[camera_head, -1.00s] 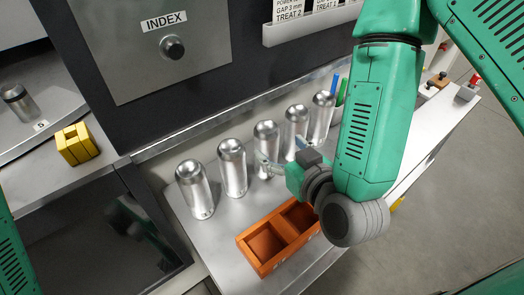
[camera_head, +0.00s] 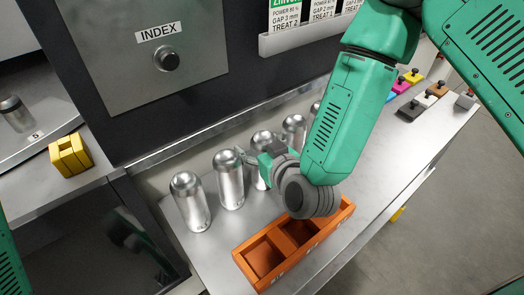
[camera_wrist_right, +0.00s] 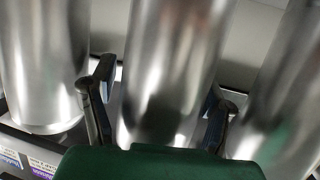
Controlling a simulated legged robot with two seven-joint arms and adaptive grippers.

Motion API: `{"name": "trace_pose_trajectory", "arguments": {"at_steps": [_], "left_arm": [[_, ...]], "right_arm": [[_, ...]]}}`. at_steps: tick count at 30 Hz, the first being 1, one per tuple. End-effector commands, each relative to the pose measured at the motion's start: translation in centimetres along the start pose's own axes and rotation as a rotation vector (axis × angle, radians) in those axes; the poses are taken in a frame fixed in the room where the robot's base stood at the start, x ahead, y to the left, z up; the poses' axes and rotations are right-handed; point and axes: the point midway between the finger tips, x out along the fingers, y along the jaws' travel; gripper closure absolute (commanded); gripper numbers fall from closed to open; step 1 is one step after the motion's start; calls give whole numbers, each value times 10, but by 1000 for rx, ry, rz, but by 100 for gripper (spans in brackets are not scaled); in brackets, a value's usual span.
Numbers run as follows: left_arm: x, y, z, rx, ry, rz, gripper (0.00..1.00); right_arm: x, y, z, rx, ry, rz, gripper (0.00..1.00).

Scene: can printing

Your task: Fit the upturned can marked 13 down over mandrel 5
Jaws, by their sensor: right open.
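Several silver cans stand upturned in a row on the metal bench, among them the leftmost can (camera_head: 190,203) and its neighbour (camera_head: 229,182). I cannot read a 13 on any of them. My right gripper (camera_head: 259,157) is at the third can from the left (camera_head: 261,140), partly hiding it. In the right wrist view its open fingers (camera_wrist_right: 158,88) stand on either side of a can (camera_wrist_right: 165,65), with cans close by left and right. A metal mandrel (camera_head: 15,114) stands at the far left near a label 5 (camera_head: 35,134). My left gripper is out of view.
An orange two-compartment box (camera_head: 240,262) sits on the bench in front of the cans, below my right wrist. A yellow block (camera_head: 70,156) stands on the left ledge. The dark machine front with the INDEX knob (camera_head: 166,60) rises behind. Coloured blocks (camera_head: 412,76) are at the right.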

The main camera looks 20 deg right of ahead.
Motion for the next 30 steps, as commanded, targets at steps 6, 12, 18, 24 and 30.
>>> {"name": "trace_pose_trajectory", "arguments": {"at_steps": [6, 12, 18, 24, 30], "left_arm": [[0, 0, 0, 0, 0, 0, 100], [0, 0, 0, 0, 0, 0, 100], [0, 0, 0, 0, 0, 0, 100], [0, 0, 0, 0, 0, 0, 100], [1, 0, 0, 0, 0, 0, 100]], "right_arm": [[0, -2, 0, -2, 0, 0, 65], [0, -3, 0, -3, 0, 0, 69], [0, -2, -1, -2, 0, 0, 70], [-4, -1, -15, -2, 3, 0, 70], [-15, -2, -50, -2, 6, 0, 70]]}}
